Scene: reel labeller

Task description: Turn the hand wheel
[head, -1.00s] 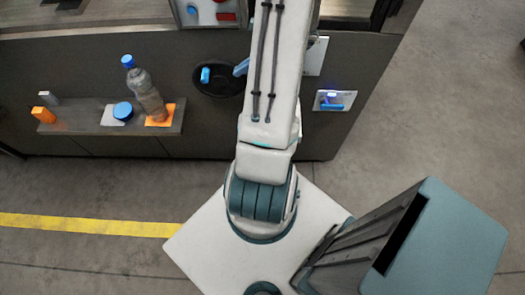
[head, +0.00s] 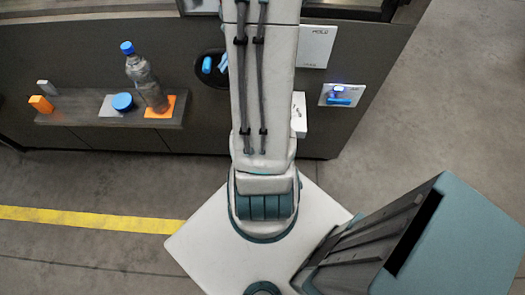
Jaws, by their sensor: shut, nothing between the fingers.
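The hand wheel (head: 205,82) is a dark round disc on the front of the grey machine, left of my arm in the head view. A blue knob (head: 207,65) stands on its left part. My arm covers the wheel's right side. A small light-blue tip of my gripper (head: 223,62) shows at the arm's left edge, in front of the wheel and just right of the knob. The rest of the gripper is hidden behind my arm. It is shut and holds nothing. A narrow gap seems to lie between tip and knob; contact cannot be told.
A shelf (head: 75,106) on the left bears a bottle (head: 146,82), a blue round cap (head: 122,102) and small orange and grey blocks. Right of my arm are a white labelled plate (head: 316,46) and a panel with a blue lit switch (head: 340,95).

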